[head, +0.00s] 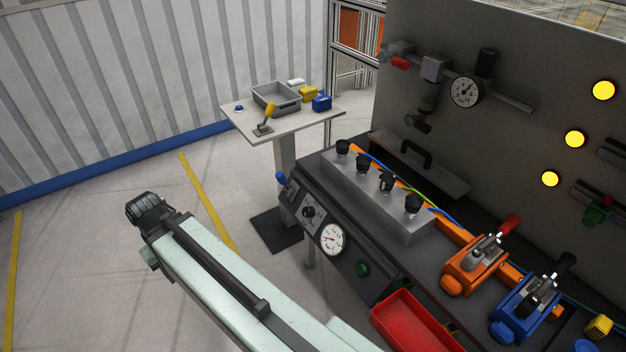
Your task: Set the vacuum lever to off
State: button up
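No readable label marks the vacuum lever. A small blue-handled lever (283,179) sticks out at the left end of the bench's sloped front panel, near a black knob (308,212) and a white dial gauge (332,239). A red handle (400,63) sits on the pipework at the top of the grey back panel. I cannot tell which of these is the vacuum lever, or its setting. My gripper (143,207) is dark, at the end of my pale arm, over open floor left of the bench and apart from both. Its fingers are too unclear to judge.
The bench carries a grey box (350,190) with several black knobs, orange (474,272) and blue (527,304) clamps, and a red tray (415,325).

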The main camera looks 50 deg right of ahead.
aim_at(280, 176)
jog(key=z, duration=5.65)
jog(key=k, duration=0.85)
jog(key=u, duration=5.75)
